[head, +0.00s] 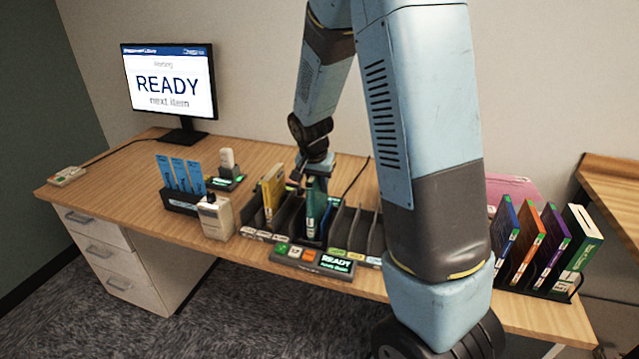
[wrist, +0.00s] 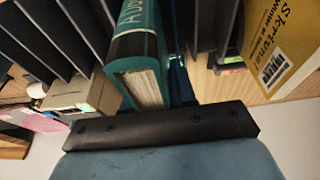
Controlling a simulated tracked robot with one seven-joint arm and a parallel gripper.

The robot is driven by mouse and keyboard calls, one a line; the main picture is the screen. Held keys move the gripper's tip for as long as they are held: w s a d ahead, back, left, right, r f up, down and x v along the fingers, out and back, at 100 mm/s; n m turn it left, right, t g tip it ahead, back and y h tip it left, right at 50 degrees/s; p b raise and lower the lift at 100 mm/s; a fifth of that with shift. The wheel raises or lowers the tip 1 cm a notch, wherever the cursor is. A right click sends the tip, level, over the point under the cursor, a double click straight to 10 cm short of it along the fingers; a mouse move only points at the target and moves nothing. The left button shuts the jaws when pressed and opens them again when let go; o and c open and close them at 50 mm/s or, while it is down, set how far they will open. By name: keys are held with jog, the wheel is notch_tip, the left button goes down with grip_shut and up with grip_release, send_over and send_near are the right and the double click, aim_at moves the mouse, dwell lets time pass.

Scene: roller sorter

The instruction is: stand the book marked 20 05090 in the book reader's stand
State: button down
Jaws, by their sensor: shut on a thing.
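A teal-green book (head: 314,212) stands upright under my gripper (head: 316,178), among the slots of the black rack. My gripper is shut on it from above. In the wrist view the teal book (wrist: 139,62) shows its cover, spine and cream page edges; the fingertips are not clear there. Its number cannot be read, so I cannot tell if it is 20 05090. A black reader unit (head: 312,261) with a lit "READY" display lies in front of the rack. I cannot tell whether the book's lower edge touches anything.
A yellow book (head: 272,190) stands in the rack's left part; dividers (head: 352,226) rise to the right. A white device (head: 215,217) and blue cards (head: 180,174) are left. Several books stand in a holder (head: 553,290) at right. The monitor (head: 168,82) reads "READY".

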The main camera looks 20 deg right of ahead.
jog(key=shift+f, duration=0.4)
jog(key=c, duration=0.8)
grip_release()
jog(key=shift+c, duration=0.2)
jog(key=v, duration=1.3)
jog(key=shift+s+a+r, duration=0.1)
jog(key=shift+s+r, duration=0.05)
jog(key=shift+r, duration=0.15)
jog(key=s+d+r+n+t+y, duration=0.1)
jog(key=s+r+n, duration=0.2)
jog(key=s, duration=0.9)
jog(key=s+d+r+n+t, duration=0.1)
jog(key=s+r+n, duration=0.3)
jog(key=s+r, duration=0.4)
jog(key=s+t, duration=0.1)
jog(key=s, duration=0.4)
jog(key=shift+d+r+y, duration=0.25)
jog(key=shift+d+y, duration=0.05)
jog(key=shift+y, duration=0.1)
